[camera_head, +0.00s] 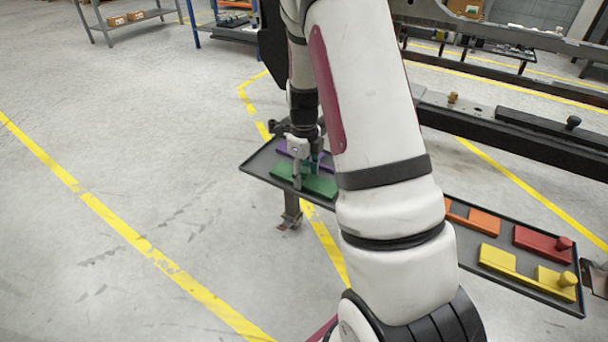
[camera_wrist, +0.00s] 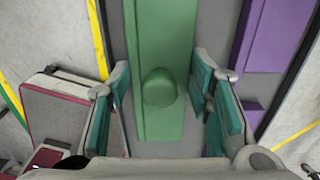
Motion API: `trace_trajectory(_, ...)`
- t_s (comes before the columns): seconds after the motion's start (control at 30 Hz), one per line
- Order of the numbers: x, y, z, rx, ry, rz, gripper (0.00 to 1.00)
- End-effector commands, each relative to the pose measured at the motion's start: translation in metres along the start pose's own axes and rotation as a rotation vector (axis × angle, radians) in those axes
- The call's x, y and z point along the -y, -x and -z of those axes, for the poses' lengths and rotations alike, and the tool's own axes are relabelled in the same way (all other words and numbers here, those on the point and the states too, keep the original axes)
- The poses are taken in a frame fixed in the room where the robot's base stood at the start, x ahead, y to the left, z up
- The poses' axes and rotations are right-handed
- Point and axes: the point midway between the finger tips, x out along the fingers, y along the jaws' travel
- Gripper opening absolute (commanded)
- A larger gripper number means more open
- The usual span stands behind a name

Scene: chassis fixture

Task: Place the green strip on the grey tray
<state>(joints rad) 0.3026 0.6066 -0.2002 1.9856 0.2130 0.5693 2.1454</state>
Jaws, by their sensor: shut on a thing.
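The green strip (camera_head: 318,185) is at the left end of the long dark grey tray (camera_head: 260,163) in the head view. In the wrist view, the green strip (camera_wrist: 165,30) runs up the middle with a round knob near its close end. My gripper (camera_wrist: 162,85) has its teal-padded fingers on either side of the strip, shut on it near the knob. In the head view my gripper (camera_head: 299,178) points down over the strip. I cannot tell whether the strip touches the tray. My arm hides the tray's middle.
A purple strip (camera_wrist: 268,35) lies beside the green one, to the right in the wrist view. Orange (camera_head: 473,217), red (camera_head: 541,243) and yellow (camera_head: 510,262) pieces lie at the tray's right end. A dark chassis rail (camera_head: 520,135) runs behind. The floor at left is clear.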

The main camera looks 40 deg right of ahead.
Motion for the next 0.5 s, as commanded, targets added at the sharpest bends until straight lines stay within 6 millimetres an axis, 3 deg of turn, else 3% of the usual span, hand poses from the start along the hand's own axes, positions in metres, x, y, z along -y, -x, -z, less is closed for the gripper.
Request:
trace_trajectory(0.1, 0.0000, -0.0032, 0.0001, 0.000, 0.000, 0.000, 0.14)
trace_trajectory(0.13, 0.0000, -0.0027, 0.0002, 0.000, 0.000, 0.000, 0.53)
trace_trajectory(0.5, 0.0000, 0.0000, 0.0002, 0.000, 0.000, 0.000, 0.55)
